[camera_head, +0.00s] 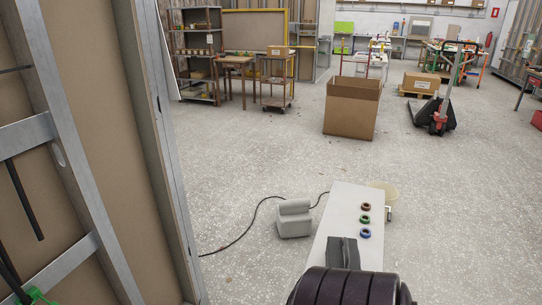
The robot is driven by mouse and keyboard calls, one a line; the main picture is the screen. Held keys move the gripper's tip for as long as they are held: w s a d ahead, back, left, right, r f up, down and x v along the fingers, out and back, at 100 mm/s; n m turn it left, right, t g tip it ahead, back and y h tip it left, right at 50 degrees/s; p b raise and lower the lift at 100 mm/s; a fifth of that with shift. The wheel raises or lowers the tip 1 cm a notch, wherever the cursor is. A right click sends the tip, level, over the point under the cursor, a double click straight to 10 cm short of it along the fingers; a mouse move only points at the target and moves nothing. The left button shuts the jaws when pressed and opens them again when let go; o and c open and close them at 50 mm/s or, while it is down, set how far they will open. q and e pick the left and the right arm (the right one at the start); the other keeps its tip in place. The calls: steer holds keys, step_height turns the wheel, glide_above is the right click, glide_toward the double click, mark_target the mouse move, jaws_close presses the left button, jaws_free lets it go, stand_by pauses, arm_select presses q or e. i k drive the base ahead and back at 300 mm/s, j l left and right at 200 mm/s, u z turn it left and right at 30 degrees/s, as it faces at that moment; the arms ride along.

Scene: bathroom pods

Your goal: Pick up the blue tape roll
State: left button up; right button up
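The blue tape roll (365,233) lies flat on a narrow light-grey bench top (342,207), near its right edge. A green roll (365,219) and a dark red roll (366,206) lie in a row beyond it. A dark grey slotted block (343,253) shows to the lower left of the blue roll, apart from it. It may be part of my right gripper; I cannot tell whether it is open or shut. A black ribbed rounded part, likely my arm, hides the bench's near end. My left gripper is not in view.
A grey block-shaped device (294,218) with a black cable stands on the floor left of the bench. A tall panel wall (95,130) closes the left. An open cardboard box (352,107) stands farther back.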

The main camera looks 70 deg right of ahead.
mark_target(364, 229)
steer(key=z, duration=3.55)
steer(key=i+l+z, duration=0.1)
steer(key=l, duration=0.3)
steer(key=i+l+z, duration=0.15)
steer(key=l, duration=0.25)
steer(key=l+z, duration=0.1)
steer(key=l, duration=0.25)
steer(key=i+l+z, duration=0.15)
steer(key=l, duration=0.2)
steer(key=i+l+u, duration=0.25)
steer(key=i, duration=0.35)
steer(key=i+l+u, duration=0.2)
steer(key=i+l, duration=0.3)
steer(key=i+j+u, duration=0.1)
steer(key=i+u, duration=0.6)
steer(key=u, duration=0.2)
steer(key=i+l+u, duration=0.2)
steer(key=i+u, duration=0.25)
steer(key=i+l+u, duration=0.2)
steer(key=u, duration=0.25)
steer(key=i+l+u, duration=0.25)
steer(key=l+u, duration=0.25)
steer(key=j, duration=0.1)
